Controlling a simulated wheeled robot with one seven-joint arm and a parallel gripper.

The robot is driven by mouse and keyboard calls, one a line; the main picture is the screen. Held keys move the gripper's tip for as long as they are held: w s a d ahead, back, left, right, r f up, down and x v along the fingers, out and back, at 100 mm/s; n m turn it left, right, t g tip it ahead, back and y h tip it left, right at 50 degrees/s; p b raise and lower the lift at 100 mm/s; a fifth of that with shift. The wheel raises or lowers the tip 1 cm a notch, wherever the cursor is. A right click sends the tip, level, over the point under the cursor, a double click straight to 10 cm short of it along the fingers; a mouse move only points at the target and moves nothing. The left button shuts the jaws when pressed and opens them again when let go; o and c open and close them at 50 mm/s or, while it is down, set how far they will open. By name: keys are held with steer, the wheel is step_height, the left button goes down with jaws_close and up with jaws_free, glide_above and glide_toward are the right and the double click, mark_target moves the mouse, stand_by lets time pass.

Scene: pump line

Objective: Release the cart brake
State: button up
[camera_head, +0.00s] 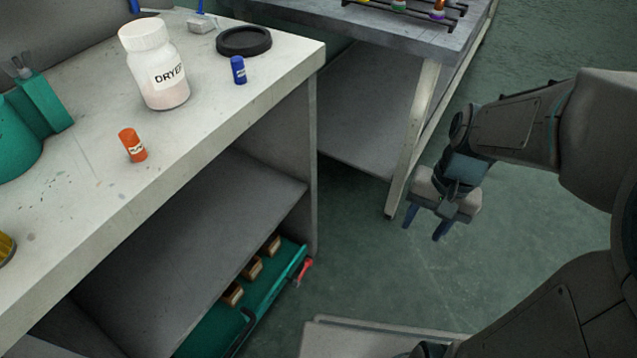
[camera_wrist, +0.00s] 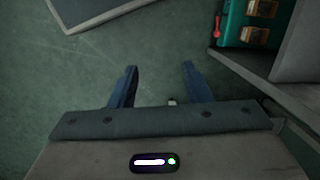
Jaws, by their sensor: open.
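A low teal cart (camera_head: 272,292) with a dark handle sits partly under the pale workbench. It holds several brown blocks. A small red lever (camera_head: 305,268) sticks out at its right corner, which I take to be the brake. In the wrist view the red lever (camera_wrist: 217,27) shows at the left edge of the teal cart (camera_wrist: 232,20), at the upper right. My gripper (camera_head: 422,229) is open and empty, pointing down over the floor, to the right of the lever and apart from it. In the wrist view my gripper (camera_wrist: 160,68) has only floor between its fingers.
The workbench (camera_head: 215,125) carries a white jar (camera_head: 150,50), an orange cylinder (camera_head: 133,145), a blue cylinder (camera_head: 238,70) and a black ring (camera_head: 243,41). A second table (camera_head: 420,40) with a rack stands behind. Green floor (camera_head: 360,260) between lever and gripper is clear.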

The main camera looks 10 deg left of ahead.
steer(key=w+a+f+m+g+y, duration=0.35)
steer(key=w+f+m, duration=0.2)
steer(key=f, duration=0.35)
steer(key=m+t+y, duration=0.5)
steer(key=m+y, duration=0.8)
steer(key=m, duration=0.9)
glide_toward(308, 263)
steer(key=shift+n, duration=0.25)
steer(key=a+b, duration=0.1)
steer(key=a, duration=0.2)
steer(key=a+f+b, duration=0.1)
steer(key=a+b, duration=0.1)
steer(key=a, duration=0.1)
steer(key=a+b, duration=0.1)
steer(key=a, duration=0.3)
steer(key=shift+w+f, duration=0.25)
steer(key=shift+w, duration=0.15)
steer(key=shift+c, duration=0.3)
